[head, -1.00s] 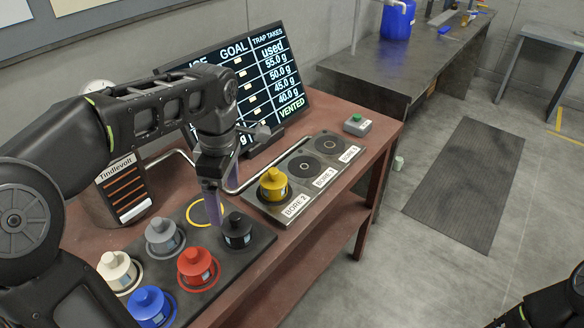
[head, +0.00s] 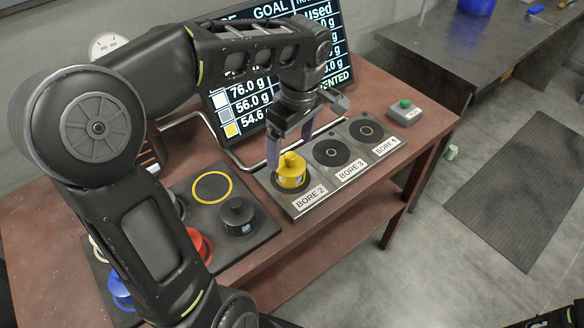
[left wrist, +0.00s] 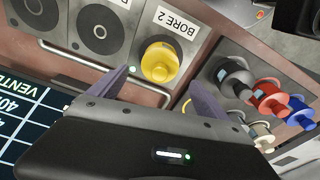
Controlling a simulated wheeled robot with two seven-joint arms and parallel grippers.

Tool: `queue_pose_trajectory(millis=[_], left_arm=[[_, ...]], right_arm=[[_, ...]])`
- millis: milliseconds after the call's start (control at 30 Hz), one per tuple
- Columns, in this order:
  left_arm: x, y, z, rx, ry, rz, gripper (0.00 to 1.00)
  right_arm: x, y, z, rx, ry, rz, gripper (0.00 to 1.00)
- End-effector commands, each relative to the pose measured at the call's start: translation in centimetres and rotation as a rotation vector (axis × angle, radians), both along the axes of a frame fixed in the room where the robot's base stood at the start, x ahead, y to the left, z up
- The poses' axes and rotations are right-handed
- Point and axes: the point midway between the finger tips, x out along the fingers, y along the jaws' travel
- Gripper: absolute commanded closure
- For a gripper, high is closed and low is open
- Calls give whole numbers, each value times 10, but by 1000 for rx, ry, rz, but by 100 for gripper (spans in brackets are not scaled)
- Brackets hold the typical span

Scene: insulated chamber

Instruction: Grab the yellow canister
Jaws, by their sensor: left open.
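The yellow canister (head: 291,174) stands upright in the bore labelled BORE 2, at the near end of the bore plate (head: 309,210). My left gripper (head: 290,143) is open just above and behind it, fingers pointing down. In the left wrist view the canister (left wrist: 160,63) lies between and just beyond the two purple fingertips (left wrist: 160,80). The fingers do not appear closed on it. My right gripper does not show.
The other two bores (head: 332,152) are empty. A tray (head: 262,232) left of the plate holds a black canister (head: 238,216), a red one (head: 197,246) and others, partly hidden by my arm. A screen (head: 240,97) and bent pipe (head: 232,150) stand behind. A green-button box (head: 405,112) is at right.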

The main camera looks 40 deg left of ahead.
Motion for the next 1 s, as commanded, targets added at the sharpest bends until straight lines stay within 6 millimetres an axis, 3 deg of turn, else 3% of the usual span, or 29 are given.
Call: queue_pose_trajectory(millis=[233, 600, 1000], left_arm=[[0, 3, -23, 0, 2, 1, 12], [0, 3, -28, -1, 4, 1, 12], [3, 6, -75, -1, 2, 1, 12]], right_arm=[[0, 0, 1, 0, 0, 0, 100], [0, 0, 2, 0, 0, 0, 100], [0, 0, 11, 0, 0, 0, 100]])
